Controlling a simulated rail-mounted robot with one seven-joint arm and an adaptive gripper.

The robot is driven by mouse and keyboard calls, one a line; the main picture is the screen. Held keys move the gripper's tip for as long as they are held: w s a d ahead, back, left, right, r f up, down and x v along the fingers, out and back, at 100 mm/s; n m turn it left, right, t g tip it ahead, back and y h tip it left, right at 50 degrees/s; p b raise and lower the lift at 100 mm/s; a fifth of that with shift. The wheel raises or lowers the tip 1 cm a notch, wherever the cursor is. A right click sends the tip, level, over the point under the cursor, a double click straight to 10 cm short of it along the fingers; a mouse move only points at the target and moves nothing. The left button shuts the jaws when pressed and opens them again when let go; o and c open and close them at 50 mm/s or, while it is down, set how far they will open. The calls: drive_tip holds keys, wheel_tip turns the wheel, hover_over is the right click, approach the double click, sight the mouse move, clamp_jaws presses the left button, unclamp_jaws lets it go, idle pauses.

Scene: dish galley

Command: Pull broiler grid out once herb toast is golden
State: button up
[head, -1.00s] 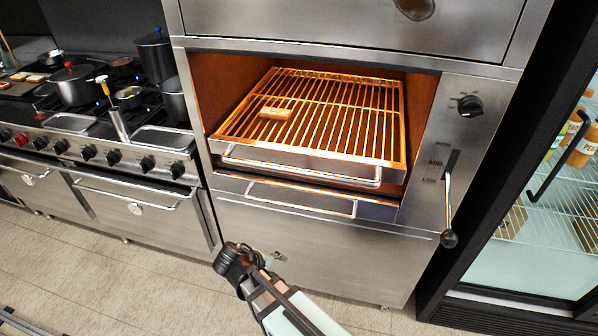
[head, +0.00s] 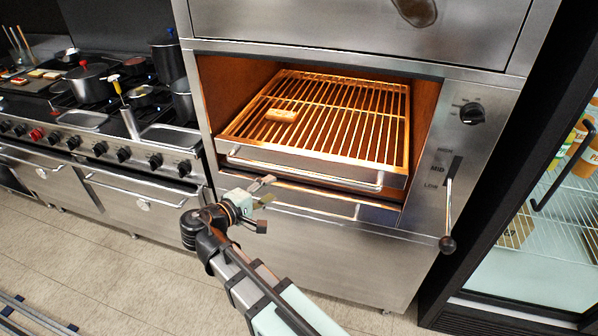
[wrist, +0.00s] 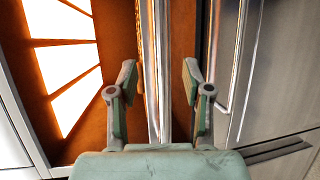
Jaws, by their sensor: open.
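The broiler grid (head: 335,112) sits in the lit broiler bay, its front edge near the opening. A bar handle (head: 300,169) runs across its front. One herb toast (head: 281,115) lies on the grid's left part; it looks pale golden-orange, but the orange glow makes its browning hard to judge. My gripper (head: 264,203) is open and empty, in front of the left part of the broiler, below the grid handle. In the wrist view its two fingers (wrist: 158,85) are apart, with shiny metal edging beyond the gap. Contact is not clear. The toast is not seen there.
A second handle (head: 300,208) sits on a drawer under the grid. A lever (head: 447,215) with a black knob and a dial (head: 472,113) are at right. A stove (head: 95,130) with pots stands at left, a glass-door fridge (head: 550,200) at right. The floor ahead is clear.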

sight(296, 175)
drive_tip(key=p+x, duration=0.2)
drive_tip(key=x, duration=1.1)
drive_tip(key=shift+w+d+f+p, duration=0.1)
drive_tip(key=shift+w+p, duration=0.05)
drive_tip(key=shift+p, duration=0.15)
drive_tip(key=shift+c, duration=0.4)
clamp_jaws()
